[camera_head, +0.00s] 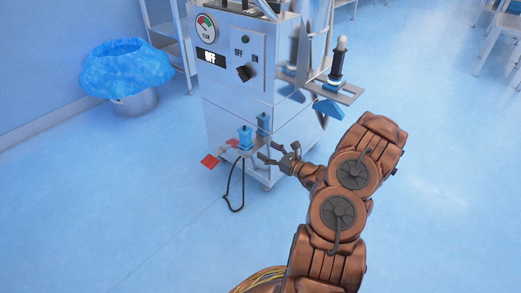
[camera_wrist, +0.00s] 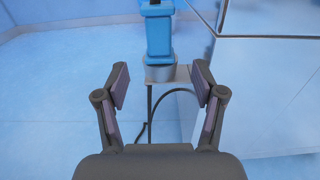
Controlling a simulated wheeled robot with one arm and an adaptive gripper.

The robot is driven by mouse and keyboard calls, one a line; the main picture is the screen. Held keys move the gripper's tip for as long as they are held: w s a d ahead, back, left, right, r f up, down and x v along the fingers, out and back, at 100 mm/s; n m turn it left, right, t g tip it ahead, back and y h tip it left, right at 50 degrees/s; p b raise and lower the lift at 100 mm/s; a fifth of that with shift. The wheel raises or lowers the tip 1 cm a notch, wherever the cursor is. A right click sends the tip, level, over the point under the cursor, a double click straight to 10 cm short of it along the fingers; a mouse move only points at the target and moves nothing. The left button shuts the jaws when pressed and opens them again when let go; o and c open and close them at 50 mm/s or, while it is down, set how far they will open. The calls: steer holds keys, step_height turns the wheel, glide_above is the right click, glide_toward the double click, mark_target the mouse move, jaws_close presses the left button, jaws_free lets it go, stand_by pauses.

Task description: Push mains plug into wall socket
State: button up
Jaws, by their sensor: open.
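A blue plug-like piece (camera_head: 245,138) stands upright on a small bracket low on the front of the steel machine. A black cord (camera_head: 236,190) hangs in a loop below it. A second blue piece (camera_head: 263,124) is just behind, against the machine; I cannot tell which is the socket. In the wrist view a blue body (camera_wrist: 158,36) stands in a grey base (camera_wrist: 160,72) on the bracket, ahead of and between my fingers. The cord (camera_wrist: 149,105) hangs below. My gripper (camera_head: 270,153), also in the wrist view (camera_wrist: 160,88), is open and empty, to the right of the front piece.
The steel machine (camera_head: 222,95) has a gauge, an OFF display and an OFF/ON knob (camera_head: 246,73). A red tag (camera_head: 209,161) sticks out left of the bracket. A side shelf (camera_head: 345,92) is at the right. A blue-lined bin (camera_head: 133,102) stands left.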

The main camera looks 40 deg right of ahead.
mark_target(245, 129)
steer(key=b+x, duration=0.3)
steer(key=x, duration=0.7)
steer(key=shift+w+a, duration=0.2)
steer(key=shift+w, duration=0.05)
steer(key=shift+w+a, duration=0.1)
steer(key=shift+w, duration=0.4)
steer(key=shift+c, duration=0.2)
jaws_close()
steer(key=c, duration=0.7)
jaws_free()
steer(key=c, duration=0.5)
steer(key=shift+r+p, duration=1.55)
steer(key=shift+r, duration=1.05)
steer(key=shift+c, duration=0.2)
